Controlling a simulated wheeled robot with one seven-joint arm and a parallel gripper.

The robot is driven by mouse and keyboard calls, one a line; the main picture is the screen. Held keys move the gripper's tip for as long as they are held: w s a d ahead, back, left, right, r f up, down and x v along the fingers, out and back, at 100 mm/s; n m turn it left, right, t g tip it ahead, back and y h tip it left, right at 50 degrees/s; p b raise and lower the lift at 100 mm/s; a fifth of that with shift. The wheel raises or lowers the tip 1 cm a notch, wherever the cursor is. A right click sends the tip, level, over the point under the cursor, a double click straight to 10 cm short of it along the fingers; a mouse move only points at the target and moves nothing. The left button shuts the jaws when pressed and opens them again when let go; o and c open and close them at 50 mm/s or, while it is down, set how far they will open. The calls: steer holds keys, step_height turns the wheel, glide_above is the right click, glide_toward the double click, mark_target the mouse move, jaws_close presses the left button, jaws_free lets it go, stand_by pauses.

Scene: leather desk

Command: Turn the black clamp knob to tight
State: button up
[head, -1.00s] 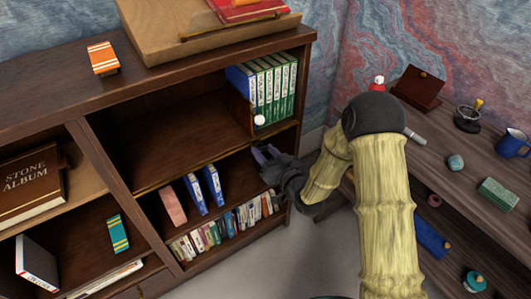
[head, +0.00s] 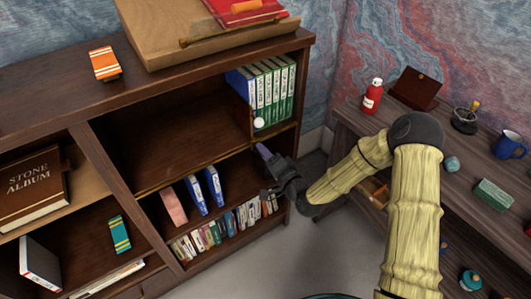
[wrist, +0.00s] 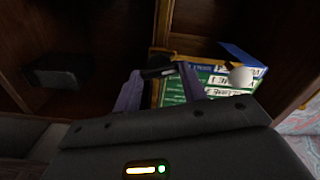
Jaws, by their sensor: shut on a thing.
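The black clamp knob (wrist: 157,71) shows in the wrist view as a small dark bar between my gripper's fingertips, in front of the green binders. My gripper (wrist: 160,77) has its two purple fingers on either side of the knob and is shut on it. In the head view my gripper (head: 261,149) reaches the shelf edge just below the binders. The knob is hidden there, and I cannot read any tight mark or its turn angle.
Green binders (head: 276,88) stand in the upper shelf bay, with a white ball (head: 259,123) in front. Small books (head: 228,221) fill the shelf below. A side desk on the right holds a red bottle (head: 372,96) and a blue mug (head: 510,143).

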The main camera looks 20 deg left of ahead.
steer(key=shift+d+m+p, duration=0.1)
steer(key=shift+m+p, duration=0.2)
steer(key=shift+m, duration=1.3)
steer(key=shift+f, duration=0.1)
steer(key=o, duration=1)
steer(key=p+v, duration=0.3)
steer(key=v, duration=1.4)
steer(key=shift+s+d, duration=0.1)
steer(key=shift+s, duration=0.05)
